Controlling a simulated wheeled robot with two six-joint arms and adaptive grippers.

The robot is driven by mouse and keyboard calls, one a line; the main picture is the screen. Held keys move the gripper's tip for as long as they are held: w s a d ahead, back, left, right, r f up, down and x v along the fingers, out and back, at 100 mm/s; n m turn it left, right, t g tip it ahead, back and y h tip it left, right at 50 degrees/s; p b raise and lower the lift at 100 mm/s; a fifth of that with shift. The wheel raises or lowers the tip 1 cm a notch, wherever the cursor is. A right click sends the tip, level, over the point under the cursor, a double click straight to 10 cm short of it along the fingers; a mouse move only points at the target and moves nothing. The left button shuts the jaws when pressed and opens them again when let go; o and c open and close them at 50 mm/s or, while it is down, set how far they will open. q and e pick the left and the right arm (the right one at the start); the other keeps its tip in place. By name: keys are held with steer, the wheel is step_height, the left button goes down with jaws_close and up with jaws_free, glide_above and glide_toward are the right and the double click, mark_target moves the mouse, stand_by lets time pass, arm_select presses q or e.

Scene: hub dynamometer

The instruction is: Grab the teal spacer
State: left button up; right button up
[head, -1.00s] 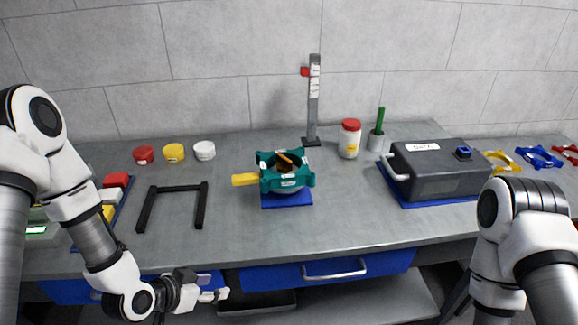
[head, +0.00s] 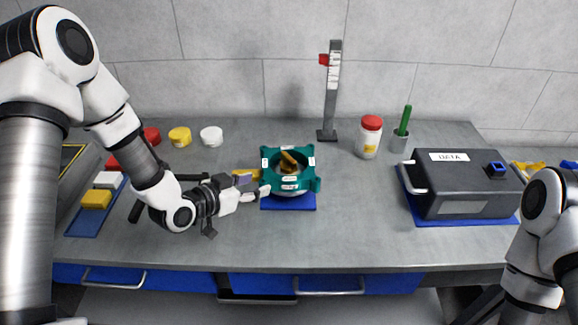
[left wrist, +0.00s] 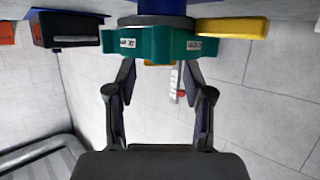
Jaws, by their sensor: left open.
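The teal spacer (head: 309,182) is a ring with stubby lugs and white labels, on a fixture over a blue mat (head: 290,202) near the middle of the bench. My left gripper (head: 258,187) is open and empty at the spacer's left side, close to it. In the left wrist view, the spacer (left wrist: 150,45) lies across the tips of the two spread fingers (left wrist: 160,70); I cannot tell if they touch it. A yellow handle (left wrist: 232,28) sticks out beside the spacer. My right gripper is out of view.
An orange-brown piece (head: 289,158) sits in the ring's opening. A gauge post (head: 332,95) stands behind. A dark labelled box (head: 465,185) is at right. Bench front is clear.

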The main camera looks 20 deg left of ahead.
mark_target(262, 182)
arm_select(q)
steer(key=x, duration=0.3)
steer(key=shift+w+f, duration=0.25)
steer(key=shift+w, duration=0.15)
steer(key=shift+s+r, duration=0.2)
steer(key=shift+s, duration=0.1)
steer(key=shift+s+a+r, duration=0.1)
steer(key=shift+c, duration=1.4)
steer(key=c, duration=0.6)
jaws_close()
